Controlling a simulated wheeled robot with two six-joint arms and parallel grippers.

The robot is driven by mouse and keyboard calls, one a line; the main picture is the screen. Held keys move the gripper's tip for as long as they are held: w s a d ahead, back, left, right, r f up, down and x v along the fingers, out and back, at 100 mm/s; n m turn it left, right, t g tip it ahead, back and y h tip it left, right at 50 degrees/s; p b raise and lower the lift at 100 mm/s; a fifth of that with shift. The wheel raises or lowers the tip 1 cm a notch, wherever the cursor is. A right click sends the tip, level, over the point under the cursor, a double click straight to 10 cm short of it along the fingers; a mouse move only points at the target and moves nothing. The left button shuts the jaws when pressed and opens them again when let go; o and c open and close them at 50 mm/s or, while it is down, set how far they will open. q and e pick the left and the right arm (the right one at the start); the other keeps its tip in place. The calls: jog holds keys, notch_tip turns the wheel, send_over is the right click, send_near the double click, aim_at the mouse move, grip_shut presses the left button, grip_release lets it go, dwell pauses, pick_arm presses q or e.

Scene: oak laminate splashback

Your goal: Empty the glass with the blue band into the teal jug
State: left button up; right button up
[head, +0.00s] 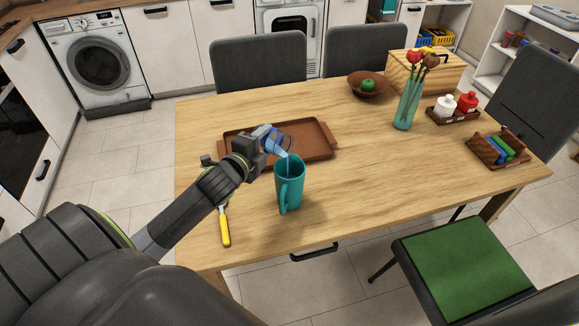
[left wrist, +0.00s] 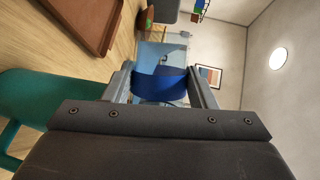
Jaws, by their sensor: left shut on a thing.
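My left gripper (head: 268,139) is shut on the glass with the blue band (head: 279,148). The glass is tilted with its mouth toward the teal jug (head: 290,188), and a pale blue stream runs from it to the jug's opening. The jug stands upright on the table, its handle toward the front. In the left wrist view the gripper fingers (left wrist: 160,88) clasp the blue band of the glass (left wrist: 162,60), and part of the teal jug (left wrist: 45,95) shows at the left. The jug's inside is mostly hidden. My right gripper is not in view.
A brown tray (head: 310,150) lies behind the jug. A yellow-handled utensil (head: 225,230) lies at the front left. A flower vase (head: 408,105), a bowl with a green fruit (head: 368,86), a condiment tray (head: 452,112) and a block holder (head: 484,155) stand to the right. The table right of the jug is clear.

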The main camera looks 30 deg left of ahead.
pick_arm(q)
jog(key=shift+d+r+m, duration=0.2)
jog(key=shift+r+m, duration=0.2)
jog(key=shift+m, duration=0.3)
dwell(0.6)
